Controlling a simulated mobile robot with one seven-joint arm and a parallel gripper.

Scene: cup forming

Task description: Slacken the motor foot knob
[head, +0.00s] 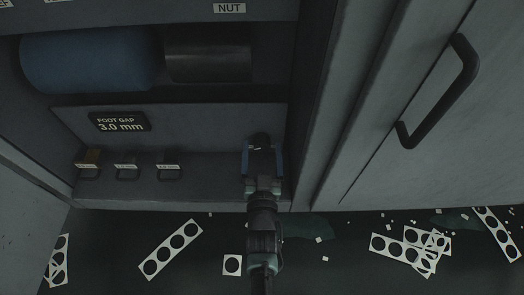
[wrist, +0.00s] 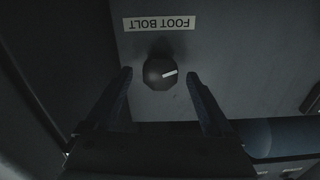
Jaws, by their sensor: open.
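The foot knob is a dark round knob (wrist: 158,74) with a white pointer mark, on a grey panel under a label reading FOOT BOLT (wrist: 160,23), which appears upside down in the wrist view. My gripper (wrist: 162,90) is open, with one finger on each side of the knob and gaps showing between. I cannot tell whether the fingertips are level with the knob in depth. In the head view my gripper (head: 263,150) is at the right end of the recess and mostly covers the knob. The blue motor (head: 88,60) lies above left.
A display reading FOOT GAP 3.0 mm (head: 120,122) is on the recess wall. Several small labelled handles (head: 126,170) sit left of my gripper. A cabinet door with a black handle (head: 440,92) stands at right. Punched strips (head: 170,249) and scraps litter the floor.

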